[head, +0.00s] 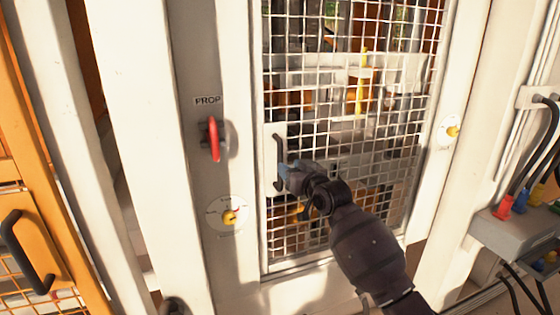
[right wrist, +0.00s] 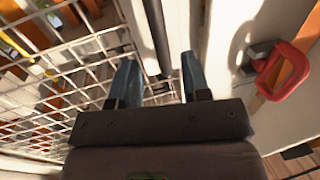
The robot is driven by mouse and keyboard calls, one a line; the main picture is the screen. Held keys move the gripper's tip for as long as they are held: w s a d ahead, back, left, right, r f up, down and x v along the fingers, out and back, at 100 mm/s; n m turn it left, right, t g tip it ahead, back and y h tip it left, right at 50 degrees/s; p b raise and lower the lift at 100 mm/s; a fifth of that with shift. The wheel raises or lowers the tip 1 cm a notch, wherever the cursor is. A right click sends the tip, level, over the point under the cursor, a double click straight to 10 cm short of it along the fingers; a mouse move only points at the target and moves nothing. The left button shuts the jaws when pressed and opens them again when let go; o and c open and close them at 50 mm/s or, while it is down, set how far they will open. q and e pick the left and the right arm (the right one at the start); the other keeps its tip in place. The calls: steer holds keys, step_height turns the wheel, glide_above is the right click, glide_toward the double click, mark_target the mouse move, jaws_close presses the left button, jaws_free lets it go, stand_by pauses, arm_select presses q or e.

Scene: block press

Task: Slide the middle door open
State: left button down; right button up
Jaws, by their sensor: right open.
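The middle door (head: 345,58) is a white wire-mesh panel in a white frame. Its dark vertical bar handle (head: 278,160) is on a white plate at the door's left side. My right gripper (head: 287,178) is at the lower part of this handle. In the right wrist view, the two blue fingers of my right gripper (right wrist: 160,82) are apart. The dark handle (right wrist: 157,30) runs down between them, with gaps on both sides. The fingers hide none of its upper part. I cannot tell whether they touch it. My left gripper does not show.
Left of the door, a red lever (head: 213,140) under a PROP label and a yellow knob (head: 230,217) are on the white post. Another yellow knob (head: 452,131) is on the right post. An orange mesh door (head: 22,225) is at far left; a cabled grey box (head: 515,230) is at right.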

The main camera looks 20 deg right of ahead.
steer(key=shift+x, duration=3.1)
jaws_close()
